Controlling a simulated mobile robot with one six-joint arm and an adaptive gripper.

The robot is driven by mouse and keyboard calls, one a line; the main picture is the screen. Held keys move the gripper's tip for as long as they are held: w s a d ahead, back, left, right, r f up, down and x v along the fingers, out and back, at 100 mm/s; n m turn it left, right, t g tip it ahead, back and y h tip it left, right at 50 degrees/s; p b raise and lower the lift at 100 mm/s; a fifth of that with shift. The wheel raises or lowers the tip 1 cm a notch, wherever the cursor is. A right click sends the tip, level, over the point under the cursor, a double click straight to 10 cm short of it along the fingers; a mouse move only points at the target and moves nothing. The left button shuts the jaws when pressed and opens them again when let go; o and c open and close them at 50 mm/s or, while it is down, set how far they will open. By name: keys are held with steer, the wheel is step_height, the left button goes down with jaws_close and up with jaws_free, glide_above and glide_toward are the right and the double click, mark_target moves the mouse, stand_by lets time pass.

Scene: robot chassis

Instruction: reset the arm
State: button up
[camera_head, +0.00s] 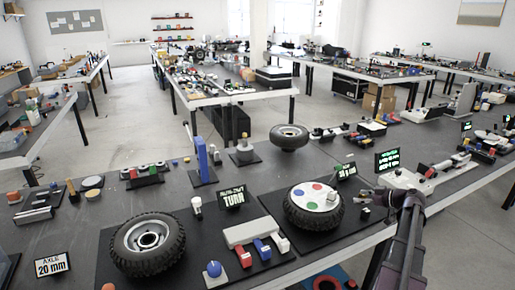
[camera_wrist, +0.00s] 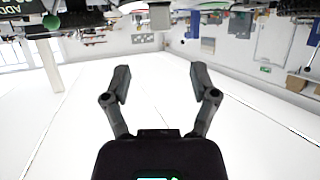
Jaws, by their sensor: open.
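My gripper (camera_head: 372,194) is at the right of the head view, at the end of my dark arm, over the near edge of the workbench (camera_head: 215,205). In the wrist view my gripper (camera_wrist: 160,78) has its two dark fingers spread wide apart, with nothing between them. A pale, bright area shows behind the fingers. The wheel with a white disc and coloured dots (camera_head: 314,207) lies left of my gripper in the head view. A white device (camera_head: 408,180) is close behind the gripper; I cannot tell whether they touch.
A second wheel (camera_head: 148,244) lies at the front left, and another tyre (camera_head: 289,137) stands farther back. A blue upright block (camera_head: 203,160), a "TURN" sign (camera_head: 232,197) and an "AXLE 20 mm" sign (camera_head: 52,265) stand on the bench. Open grey floor (camera_head: 465,235) shows at the right.

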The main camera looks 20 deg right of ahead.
steer(key=w+a+f+g, duration=0.1)
steer(key=a, duration=0.3)
steer(key=w+a+g+p, duration=0.1)
steer(key=a, duration=0.4)
steer(key=w+a+f+g, duration=0.1)
steer(key=a+g, duration=0.1)
steer(key=a, duration=0.3)
steer(key=shift+w+a+f+m+y, duration=0.2)
steer(key=shift+f+m+y, duration=0.1)
steer(key=shift+f+m, duration=0.1)
steer(key=s+a+f+g+h+p, duration=0.1)
steer(key=a+g, duration=0.1)
steer(key=a, duration=0.6)
steer(key=s+a+f+m+g+h+p, duration=0.1)
steer(key=a+g, duration=0.1)
steer(key=a, duration=0.6)
steer(key=s+a+f+m+g+p, duration=0.1)
steer(key=a+g, duration=0.1)
steer(key=a, duration=0.6)
steer(key=shift+s+f+h, duration=0.15)
steer(key=shift+s+h, duration=0.25)
steer(key=s+a+m+g+h+p, duration=0.2)
steer(key=s+a, duration=0.4)
steer(key=a, duration=0.3)
steer(key=shift+s+a+r+h, duration=0.25)
steer(key=shift+a+h, duration=0.15)
steer(key=shift+h, duration=0.5)
